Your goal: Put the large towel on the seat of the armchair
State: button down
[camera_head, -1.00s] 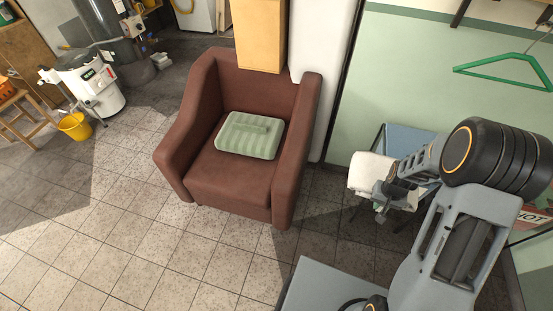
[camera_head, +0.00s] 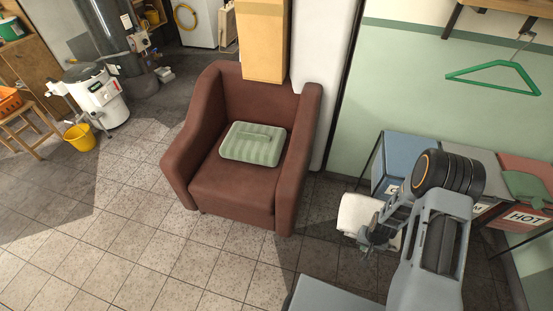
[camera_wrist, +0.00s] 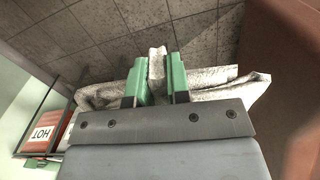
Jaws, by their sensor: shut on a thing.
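The white large towel (camera_head: 356,213) hangs folded from my gripper (camera_head: 374,236), to the right of the armchair and above the floor. In the wrist view my gripper (camera_wrist: 157,82) has its green fingers shut on a pinched fold of the towel (camera_wrist: 213,79). The brown armchair (camera_head: 232,190) stands at the middle of the head view, facing the camera. A green striped cushion (camera_head: 253,144) lies on its seat toward the back. The front part of the seat is bare.
Blue, grey and red bins (camera_head: 404,158) stand along the green wall at the right; the red one reads HOT. A green hanger (camera_head: 494,77) hangs above. A yellow bucket (camera_head: 80,137) stands far left. Tiled floor before the armchair is clear.

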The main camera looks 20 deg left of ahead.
aim_at(235, 181)
jog(key=z, duration=2.8)
jog(key=k, duration=2.6)
jog(key=u, duration=2.9)
jog(key=i, duration=0.5)
jog(key=z, duration=0.1)
